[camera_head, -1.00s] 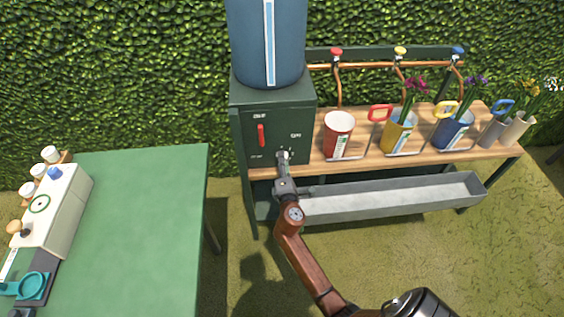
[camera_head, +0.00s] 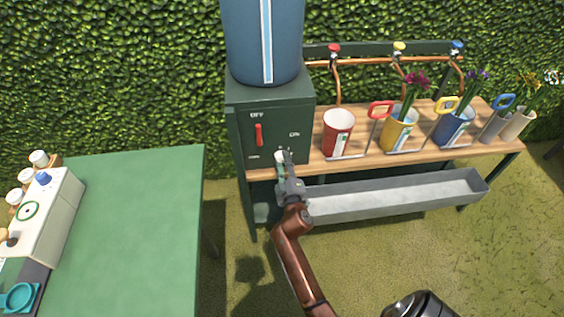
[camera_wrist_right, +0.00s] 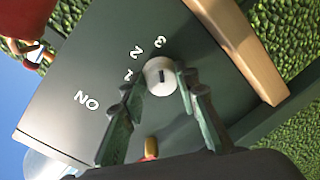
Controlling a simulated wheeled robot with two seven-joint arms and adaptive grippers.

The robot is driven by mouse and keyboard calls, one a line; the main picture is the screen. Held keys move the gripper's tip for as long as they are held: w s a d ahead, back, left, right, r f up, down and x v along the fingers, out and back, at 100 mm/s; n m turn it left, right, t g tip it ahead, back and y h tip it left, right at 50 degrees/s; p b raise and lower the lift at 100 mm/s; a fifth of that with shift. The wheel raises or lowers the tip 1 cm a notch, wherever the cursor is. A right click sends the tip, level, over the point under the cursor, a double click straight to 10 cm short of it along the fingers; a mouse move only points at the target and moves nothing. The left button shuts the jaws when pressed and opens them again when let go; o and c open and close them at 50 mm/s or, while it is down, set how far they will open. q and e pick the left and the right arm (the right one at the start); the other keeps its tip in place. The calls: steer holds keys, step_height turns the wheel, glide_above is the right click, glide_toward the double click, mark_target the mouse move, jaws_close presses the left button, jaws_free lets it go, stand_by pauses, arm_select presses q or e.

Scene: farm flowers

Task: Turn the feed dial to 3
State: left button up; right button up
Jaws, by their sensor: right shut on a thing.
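The feed dial (camera_wrist_right: 159,75) is a small white knob with a short dark mark, on the front of a dark green cabinet (camera_head: 276,118). In the right wrist view the numbers 1, 2 and 3 curve around it, and the mark runs roughly in line with the 3. My right gripper (camera_wrist_right: 158,88) is shut on the dial, one finger on either side. In the head view the dial (camera_head: 279,157) shows beside the fingers of my right gripper (camera_head: 284,160), low on the cabinet front. My left gripper is not in view.
A red lever (camera_head: 259,135) stands on the cabinet, left of the dial, below an OFF label. A blue tank (camera_head: 262,40) sits on top. A grey trough (camera_head: 400,197) lies right of my gripper. A wooden shelf (camera_head: 355,160) holds buckets and flowers. A green table (camera_head: 135,230) is at left.

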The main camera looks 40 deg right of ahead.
mark_target(281, 137)
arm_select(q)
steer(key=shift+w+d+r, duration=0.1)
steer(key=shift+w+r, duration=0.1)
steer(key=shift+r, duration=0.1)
arm_select(e)
steer(key=shift+f+m, duration=0.15)
steer(key=shift+m, duration=0.45)
steer(key=o, duration=1.1)
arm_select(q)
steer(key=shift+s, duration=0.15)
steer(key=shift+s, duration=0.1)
arm_select(e)
steer(key=shift+r, duration=0.2)
step_height(281, 137, up, 10)
steer(key=shift+f, duration=0.1)
steer(key=shift+f, duration=0.1)
